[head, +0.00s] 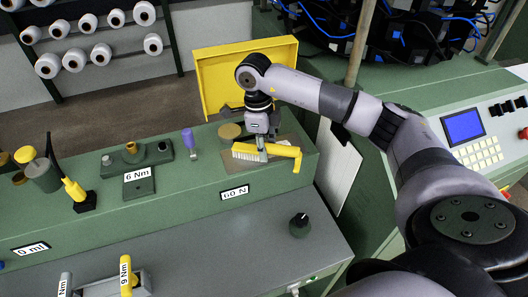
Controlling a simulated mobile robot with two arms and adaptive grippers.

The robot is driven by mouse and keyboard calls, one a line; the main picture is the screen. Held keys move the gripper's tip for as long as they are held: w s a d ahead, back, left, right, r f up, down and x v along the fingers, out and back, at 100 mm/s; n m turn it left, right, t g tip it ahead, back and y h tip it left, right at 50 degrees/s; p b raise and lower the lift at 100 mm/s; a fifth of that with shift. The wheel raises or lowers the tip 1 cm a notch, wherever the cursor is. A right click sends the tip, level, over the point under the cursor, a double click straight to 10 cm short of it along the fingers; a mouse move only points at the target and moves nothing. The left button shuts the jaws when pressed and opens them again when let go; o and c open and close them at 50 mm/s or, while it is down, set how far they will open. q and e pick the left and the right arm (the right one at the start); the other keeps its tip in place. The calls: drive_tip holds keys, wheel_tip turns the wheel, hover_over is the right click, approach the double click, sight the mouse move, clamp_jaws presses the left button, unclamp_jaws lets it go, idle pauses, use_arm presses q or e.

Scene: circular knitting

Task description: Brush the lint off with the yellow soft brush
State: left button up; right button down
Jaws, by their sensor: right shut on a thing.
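The yellow soft brush (284,151) has a yellow body and handle and a row of pale bristles on its left part. My right gripper (262,154) points down and is shut on the brush near its middle. The brush lies roughly level over a flat brownish plate on the green bench (205,187), just behind the "60 N" label. I cannot tell whether the bristles touch the plate. I cannot make out any lint. My left gripper is out of view.
A yellow open box or panel (215,72) stands behind the brush. A purple-handled tool (189,141), a "6 Nm" fixture (137,185) and a yellow-tipped tool (73,189) are to the left. A control panel (480,135) is at right. The grey front surface (215,245) is largely clear.

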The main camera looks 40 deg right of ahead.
drive_tip(key=shift+s+d, duration=0.1)
drive_tip(key=shift+d, duration=0.1)
drive_tip(key=shift+d, duration=0.15)
drive_tip(key=shift+d, duration=0.2)
idle(0.4)
